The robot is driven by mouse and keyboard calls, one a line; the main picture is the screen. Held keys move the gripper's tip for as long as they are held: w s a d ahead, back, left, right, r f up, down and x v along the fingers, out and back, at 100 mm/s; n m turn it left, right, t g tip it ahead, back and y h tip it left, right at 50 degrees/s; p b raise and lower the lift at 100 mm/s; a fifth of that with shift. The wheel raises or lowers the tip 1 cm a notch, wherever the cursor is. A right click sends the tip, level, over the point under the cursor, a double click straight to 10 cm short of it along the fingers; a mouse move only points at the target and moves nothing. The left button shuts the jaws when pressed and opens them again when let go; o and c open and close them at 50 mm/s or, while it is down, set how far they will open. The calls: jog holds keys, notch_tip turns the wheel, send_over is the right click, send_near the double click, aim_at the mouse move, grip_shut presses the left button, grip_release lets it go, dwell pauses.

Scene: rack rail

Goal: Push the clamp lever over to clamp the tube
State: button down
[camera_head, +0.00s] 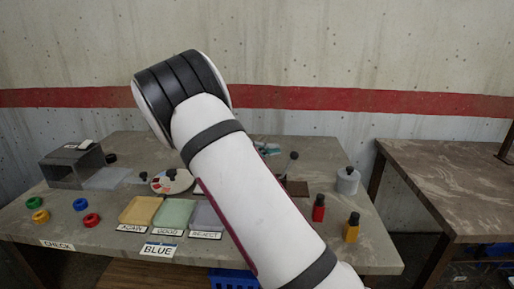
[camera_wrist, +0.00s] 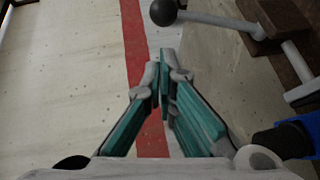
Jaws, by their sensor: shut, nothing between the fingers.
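The clamp lever shows in the wrist view as a grey rod with a black ball knob (camera_wrist: 163,12) at its left end. The rod runs right to a dark brown block (camera_wrist: 284,16). In the head view the knob (camera_head: 294,155) stands up on its rod just right of my arm, above a brown base (camera_head: 297,188). My gripper (camera_wrist: 163,72) is shut and empty, its teal fingers together, apart from the knob in the picture. In the head view my arm hides most of it; a teal bit shows. I cannot make out the tube for certain.
A red bottle (camera_head: 318,208), a yellow bottle (camera_head: 352,228) and a grey canister (camera_head: 348,180) stand on the right of the table. Coloured trays (camera_head: 140,211), several rings (camera_head: 80,204) and a grey box (camera_head: 70,167) are on the left. A second table (camera_head: 450,190) stands right.

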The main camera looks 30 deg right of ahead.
jog(key=shift+s+d+f, duration=0.2)
jog(key=shift+s+d, duration=0.65)
